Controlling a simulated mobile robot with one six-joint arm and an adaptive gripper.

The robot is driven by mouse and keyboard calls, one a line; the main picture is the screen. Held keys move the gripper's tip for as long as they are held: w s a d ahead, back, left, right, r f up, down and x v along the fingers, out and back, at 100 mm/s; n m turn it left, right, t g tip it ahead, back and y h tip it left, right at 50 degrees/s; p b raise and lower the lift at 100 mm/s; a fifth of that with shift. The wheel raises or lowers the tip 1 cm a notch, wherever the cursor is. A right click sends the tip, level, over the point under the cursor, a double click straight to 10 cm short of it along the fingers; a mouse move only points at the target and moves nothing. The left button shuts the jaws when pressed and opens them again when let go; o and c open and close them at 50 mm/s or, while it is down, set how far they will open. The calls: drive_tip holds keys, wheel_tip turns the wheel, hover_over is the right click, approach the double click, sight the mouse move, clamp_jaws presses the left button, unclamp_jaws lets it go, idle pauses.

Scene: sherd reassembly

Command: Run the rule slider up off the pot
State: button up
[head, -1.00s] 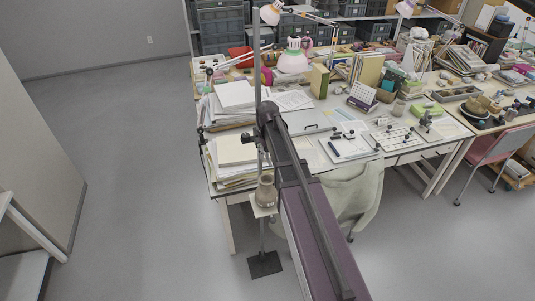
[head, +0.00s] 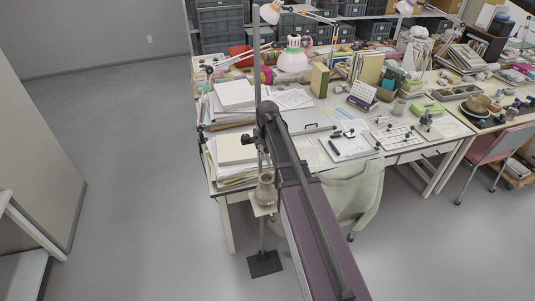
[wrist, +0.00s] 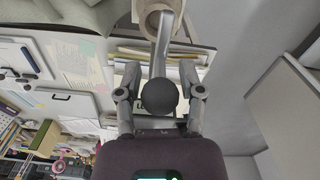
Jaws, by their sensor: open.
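The pot (head: 265,190), a small pale brown vessel, stands on a small square plate (head: 262,210) on an upright stand. Its round body also shows at the top edge of the wrist view (wrist: 160,16). In the wrist view a dark round knob (wrist: 159,98) with a grey bar (wrist: 161,58) running towards the pot appears to be the rule slider. My gripper (wrist: 160,82) is open, one finger on each side of the knob, with visible gaps. In the head view my arm partly hides this spot, so contact between slider and pot cannot be told.
The tall rod (head: 257,60) of the stand rises from a dark foot (head: 264,264) on the floor. The desk with paper stacks (head: 236,150) is close behind. A draped chair (head: 352,195) stands to the right. Open floor lies to the left.

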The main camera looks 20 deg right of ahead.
drive_tip(key=shift+r+p, duration=5.85)
drive_tip(key=shift+r, duration=0.25)
drive_tip(key=shift+s+a+f+b, duration=0.1)
drive_tip(key=shift+s+f+b, duration=0.15)
drive_tip(key=shift+f+b, duration=0.25)
drive_tip(key=s+a+f+m+b, duration=0.1)
drive_tip(key=s+a+f+b, duration=0.1)
drive_tip(key=s+f+b, duration=0.7)
drive_tip(key=s+a+f+m+b, duration=0.1)
drive_tip(key=s+a+f+b, duration=0.2)
drive_tip(key=s+f+b, duration=0.6)
drive_tip(key=shift+s+f+b, duration=0.4)
drive_tip(key=shift+f+b, duration=0.25)
drive_tip(key=w+d+r+m+p, duration=0.2)
drive_tip(key=w+r+m+p, duration=0.1)
drive_tip(key=w+r+p, duration=0.6)
drive_tip(key=w+d+r+m+p, duration=0.3)
drive_tip(key=w+r+m+p, duration=0.1)
drive_tip(key=w+r+p, duration=0.6)
wheel_tip(320, 180, up, 2)
drive_tip(key=shift+w+r+p, duration=0.25)
drive_tip(key=shift+p, duration=1)
drive_tip(key=shift+d+f, duration=0.1)
drive_tip(key=shift+f, duration=0.15)
